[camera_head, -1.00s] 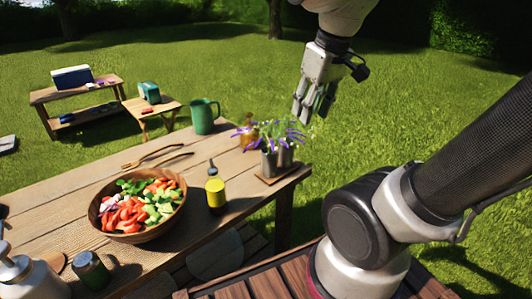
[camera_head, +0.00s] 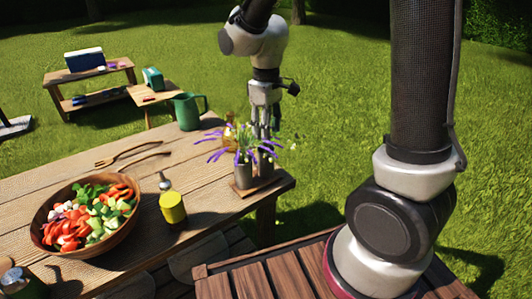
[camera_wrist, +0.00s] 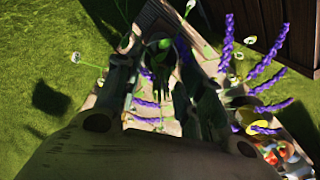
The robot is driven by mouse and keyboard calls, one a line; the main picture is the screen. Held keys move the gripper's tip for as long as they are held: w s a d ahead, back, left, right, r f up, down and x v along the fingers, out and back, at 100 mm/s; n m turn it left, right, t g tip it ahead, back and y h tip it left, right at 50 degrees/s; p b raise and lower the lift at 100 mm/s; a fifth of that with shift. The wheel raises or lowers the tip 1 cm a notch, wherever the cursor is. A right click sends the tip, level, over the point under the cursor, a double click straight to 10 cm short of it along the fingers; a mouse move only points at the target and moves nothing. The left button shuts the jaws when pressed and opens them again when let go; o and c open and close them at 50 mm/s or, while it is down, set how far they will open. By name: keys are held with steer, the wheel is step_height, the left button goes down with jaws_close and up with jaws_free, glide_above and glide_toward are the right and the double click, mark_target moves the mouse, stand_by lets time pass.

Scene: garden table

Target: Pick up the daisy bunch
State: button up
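The daisy bunch (camera_head: 282,147) shows small white flowers and green stems at the right of the planter, partly hidden behind my gripper and the lavender. In the wrist view, white daisy heads (camera_wrist: 75,57) spread around the fingers, and green stems show between them. My gripper (camera_head: 265,135) points down just above the small metal pots, among the flowers. In the wrist view my gripper (camera_wrist: 160,45) has its two fingers apart, on either side of some greenery. I cannot tell whether the fingers touch the stems.
Purple lavender (camera_head: 240,143) stands close beside the daisies, also in the wrist view (camera_wrist: 262,75). The metal pots (camera_head: 244,176) sit on a wooden board near the table's right corner. An amber bottle (camera_head: 229,137), a green jug (camera_head: 187,112), a yellow bottle (camera_head: 172,206) and a salad bowl (camera_head: 120,235) stand leftward.

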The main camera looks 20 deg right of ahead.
steer(key=shift+f, duration=0.85)
jaws_close()
steer(key=shift+a, duration=0.1)
steer(key=shift+r, duration=0.15)
